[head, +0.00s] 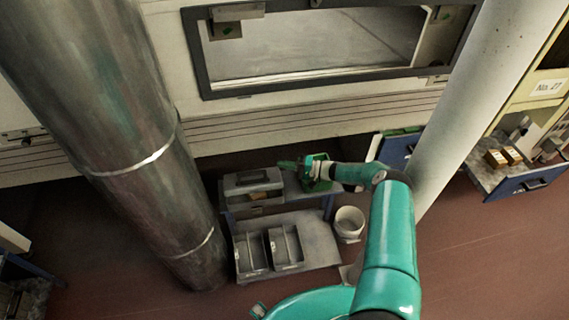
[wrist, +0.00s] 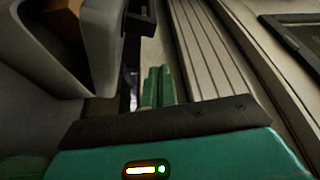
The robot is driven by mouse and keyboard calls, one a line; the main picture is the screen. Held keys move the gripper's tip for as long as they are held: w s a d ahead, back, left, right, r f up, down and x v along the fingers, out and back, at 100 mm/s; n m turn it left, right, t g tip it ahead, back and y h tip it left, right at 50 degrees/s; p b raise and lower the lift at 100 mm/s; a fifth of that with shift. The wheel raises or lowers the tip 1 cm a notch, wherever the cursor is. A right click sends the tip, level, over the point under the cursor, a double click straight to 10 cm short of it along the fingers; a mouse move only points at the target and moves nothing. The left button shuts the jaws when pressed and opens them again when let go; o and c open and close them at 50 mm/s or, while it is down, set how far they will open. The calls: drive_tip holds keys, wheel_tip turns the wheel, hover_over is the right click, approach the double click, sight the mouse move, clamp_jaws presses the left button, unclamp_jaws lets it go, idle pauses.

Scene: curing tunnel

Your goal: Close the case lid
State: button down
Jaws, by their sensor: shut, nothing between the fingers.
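The grey case (head: 252,187) stands on top of a low cart, with a dark handle on it. In the wrist view grey parts of the case (wrist: 100,45) fill the upper left, with a dark handle (wrist: 138,20) and a brown gap beside them. I cannot tell how far the lid is open.
The cart's lower shelf (head: 318,254) holds grey open bins (head: 286,247). A white bucket (head: 349,222) stands right of the cart. A thick metal pipe (head: 150,150) rises close on the left, a pale column (head: 462,90) on the right. The tunnel wall (head: 310,120) runs behind.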

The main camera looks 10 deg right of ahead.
drive_tip(key=shift+s+f, duration=0.1)
drive_tip(key=shift+f, duration=0.15)
drive_tip(key=shift+r, duration=0.15)
idle(0.3)
